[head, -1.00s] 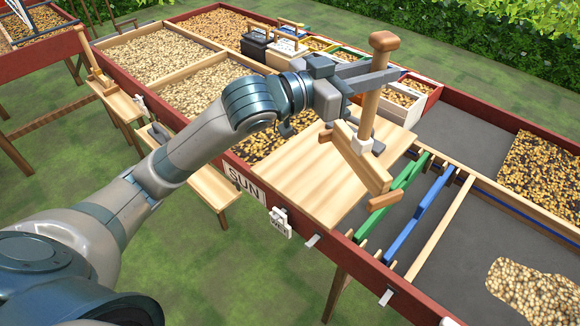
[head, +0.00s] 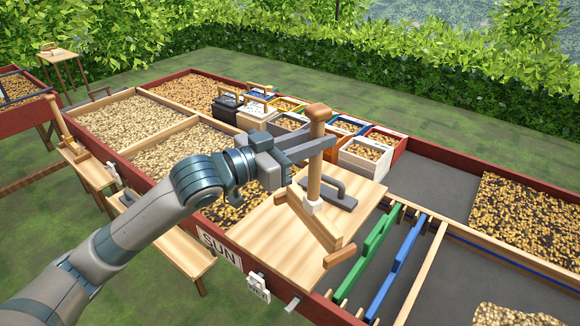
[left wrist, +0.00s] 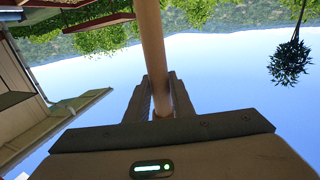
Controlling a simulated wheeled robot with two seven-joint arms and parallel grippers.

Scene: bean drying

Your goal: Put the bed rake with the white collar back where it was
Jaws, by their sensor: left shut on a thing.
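The bed rake with the white collar (head: 328,232) is wooden, with a round handle, a white collar and a wide wooden head. My left gripper (head: 318,148) is shut around the upper part of its handle and holds it roughly upright, head down. In the head view the rake head is in front of the light wooden board (head: 265,228); I cannot tell whether it touches the board. In the left wrist view the handle (left wrist: 152,50) runs between the two fingers (left wrist: 155,100). My right gripper is not in view.
A grey tool with a dark handle (head: 336,190) lies on the board behind the rake. Green (head: 366,258) and blue (head: 398,268) bars lie right of it. Several small bean boxes (head: 364,158) stand behind. Side shelves (head: 165,236) hang along the bed's left edge, one with an upright wooden tool (head: 60,118).

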